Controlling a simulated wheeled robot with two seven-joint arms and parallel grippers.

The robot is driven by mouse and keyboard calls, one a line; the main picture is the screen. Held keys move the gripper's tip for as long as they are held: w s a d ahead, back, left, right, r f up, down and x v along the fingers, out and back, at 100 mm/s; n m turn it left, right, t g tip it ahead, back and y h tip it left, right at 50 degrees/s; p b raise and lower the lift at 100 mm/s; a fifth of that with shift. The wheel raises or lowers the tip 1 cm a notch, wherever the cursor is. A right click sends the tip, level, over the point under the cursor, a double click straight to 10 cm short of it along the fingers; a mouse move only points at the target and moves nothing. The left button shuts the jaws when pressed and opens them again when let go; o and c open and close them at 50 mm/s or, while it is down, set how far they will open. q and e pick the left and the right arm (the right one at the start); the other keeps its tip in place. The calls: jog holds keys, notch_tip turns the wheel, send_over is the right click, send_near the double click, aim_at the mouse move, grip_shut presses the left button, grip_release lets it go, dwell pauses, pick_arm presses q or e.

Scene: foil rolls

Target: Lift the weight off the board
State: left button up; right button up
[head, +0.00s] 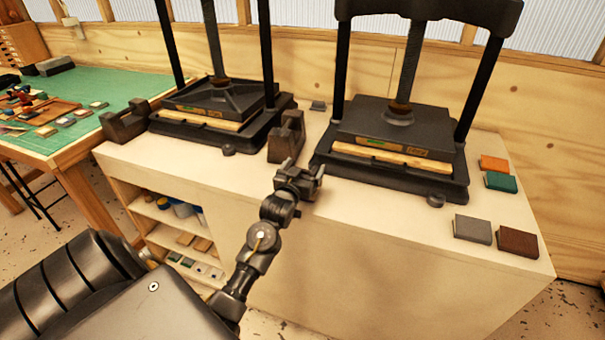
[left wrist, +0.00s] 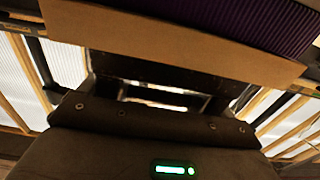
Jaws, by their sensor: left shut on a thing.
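A dark iron weight (head: 287,140) with raised ends stands between the two presses on the pale counter. A similar dark weight (head: 125,122) stands at the counter's far left. My left gripper (head: 305,178) is just in front of the middle weight, near the counter's front edge, and is shut on it as far as I can tell. The contact is hard to make out in the head view. The left wrist view shows a dark form (left wrist: 165,72) past my gripper's body. I cannot tell which board the weight goes with. My right gripper is not in view.
A left press (head: 210,105) and a right press (head: 395,140) stand on the counter (head: 360,215). Orange (head: 494,163), teal (head: 500,182), grey (head: 472,229) and brown (head: 517,241) blocks lie at the right. A green work table (head: 105,78) is at the left.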

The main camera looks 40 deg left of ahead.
pick_arm(q)
jog(key=shift+r, duration=0.2)
jog(key=shift+r, duration=0.5)
jog(key=shift+r+b, duration=0.55)
jog(key=shift+r, duration=0.35)
jog(key=s+d+r, duration=0.9)
jog(key=d+r, duration=0.1)
jog(key=shift+s+d, duration=0.15)
jog(key=shift+d, duration=0.15)
